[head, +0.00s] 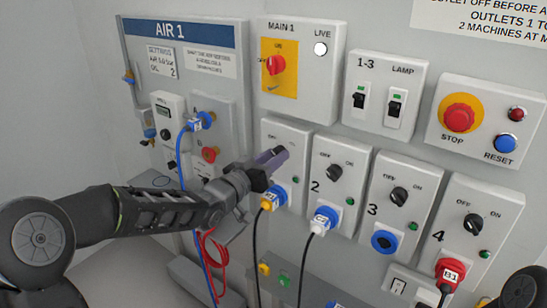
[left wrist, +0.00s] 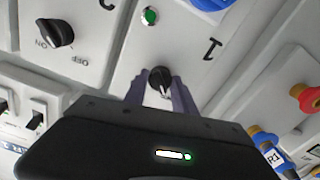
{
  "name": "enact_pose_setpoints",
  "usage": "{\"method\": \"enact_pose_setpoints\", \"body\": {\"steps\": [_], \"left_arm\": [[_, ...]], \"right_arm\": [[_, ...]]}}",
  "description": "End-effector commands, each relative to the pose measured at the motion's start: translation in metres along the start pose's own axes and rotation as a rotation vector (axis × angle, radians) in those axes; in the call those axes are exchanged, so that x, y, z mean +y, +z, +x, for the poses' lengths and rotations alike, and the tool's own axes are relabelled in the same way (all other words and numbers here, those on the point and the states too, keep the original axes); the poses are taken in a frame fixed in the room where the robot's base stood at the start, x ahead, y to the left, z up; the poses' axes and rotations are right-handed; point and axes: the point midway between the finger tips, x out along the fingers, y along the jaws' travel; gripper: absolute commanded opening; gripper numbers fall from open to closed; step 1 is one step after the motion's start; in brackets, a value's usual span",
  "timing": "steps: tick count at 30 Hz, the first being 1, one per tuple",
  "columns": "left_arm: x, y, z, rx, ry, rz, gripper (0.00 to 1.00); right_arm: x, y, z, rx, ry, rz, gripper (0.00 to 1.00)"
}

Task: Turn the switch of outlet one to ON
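The outlet one box (head: 296,138) is on the wall panel, left of outlet 2. My left gripper (head: 276,158) reaches in front of it from the left and hides its switch in the head view. In the left wrist view, which is turned nearly upside down, the black switch knob (left wrist: 160,82) sits between the two fingertips of my left gripper (left wrist: 162,84). The fingers stand apart, one on each side of the knob; whether they touch it I cannot tell. The ON and OFF marks of this switch are hidden there. My right gripper is not in view.
The outlet 2 (head: 333,172), outlet 3 (head: 398,196) and outlet 4 (head: 472,222) switches are close by on the right. A yellow plug (head: 269,202) with a black cable is below my gripper. The MAIN 1 box (head: 320,80) is above. Blue and red hoses hang at the left.

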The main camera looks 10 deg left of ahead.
Motion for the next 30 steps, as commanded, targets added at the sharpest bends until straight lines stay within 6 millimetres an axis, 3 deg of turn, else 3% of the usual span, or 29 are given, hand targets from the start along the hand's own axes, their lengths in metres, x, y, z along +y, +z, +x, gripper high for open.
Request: {"method": "enact_pose_setpoints", "body": {"steps": [11,22,30], "left_arm": [[0.0,0.0,0.0,0.0,0.0,0.0,0.0],[0.0,0.001,0.0,0.001,0.0,0.017,0.0],[-0.001,0.003,0.0,0.003,-0.001,0.115,0.0]], "right_arm": [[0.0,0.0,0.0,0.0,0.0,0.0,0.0],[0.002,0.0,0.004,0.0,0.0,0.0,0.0],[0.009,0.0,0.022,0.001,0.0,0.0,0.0]]}}
